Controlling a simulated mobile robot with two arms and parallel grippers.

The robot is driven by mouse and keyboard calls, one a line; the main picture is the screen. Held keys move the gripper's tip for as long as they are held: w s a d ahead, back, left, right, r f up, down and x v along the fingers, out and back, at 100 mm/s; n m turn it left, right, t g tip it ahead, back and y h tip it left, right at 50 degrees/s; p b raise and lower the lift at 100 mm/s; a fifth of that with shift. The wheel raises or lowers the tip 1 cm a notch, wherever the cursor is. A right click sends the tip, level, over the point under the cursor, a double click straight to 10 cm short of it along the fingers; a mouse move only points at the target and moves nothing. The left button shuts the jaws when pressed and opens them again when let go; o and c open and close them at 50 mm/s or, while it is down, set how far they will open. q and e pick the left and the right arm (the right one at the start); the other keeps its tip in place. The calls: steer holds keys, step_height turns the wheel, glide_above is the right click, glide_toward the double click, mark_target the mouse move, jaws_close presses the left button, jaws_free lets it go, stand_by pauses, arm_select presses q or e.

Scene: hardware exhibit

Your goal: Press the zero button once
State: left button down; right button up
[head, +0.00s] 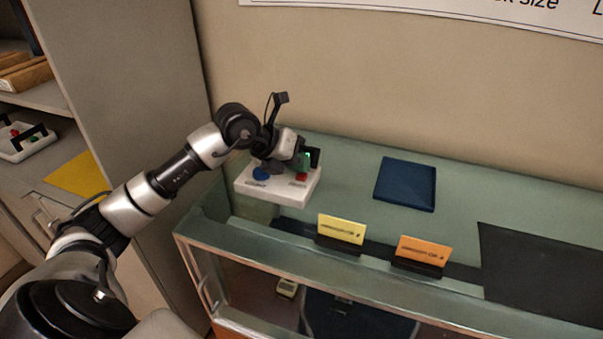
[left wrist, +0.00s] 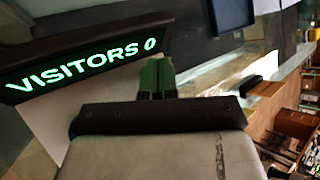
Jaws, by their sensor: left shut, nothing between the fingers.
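A white counter box (head: 287,191) stands on the glass case, with a blue button (head: 261,173) at its left and a red button (head: 301,177) at its right. Their labels are too small to read. The box's dark display (left wrist: 90,58) reads "VISITORS 0" in green in the left wrist view. My left gripper (head: 303,161) is over the back right of the box, close to the display and above the red button; it hides part of the display. Its fingers (left wrist: 157,76) are shut and empty. I cannot tell whether they touch anything. My right gripper is not in view.
A yellow card (head: 341,229) and an orange card (head: 424,251) stand in holders along the front. A black mat (head: 540,272) lies at the right. A shelf at the left holds another button box (head: 22,142).

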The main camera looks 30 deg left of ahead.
arm_select(q)
steer(key=shift+r+p, duration=0.55)
steer(key=shift+r, duration=0.3)
steer(key=shift+r+p, duration=1.65)
steer(key=shift+r, duration=0.9)
steer(key=shift+f, duration=0.1)
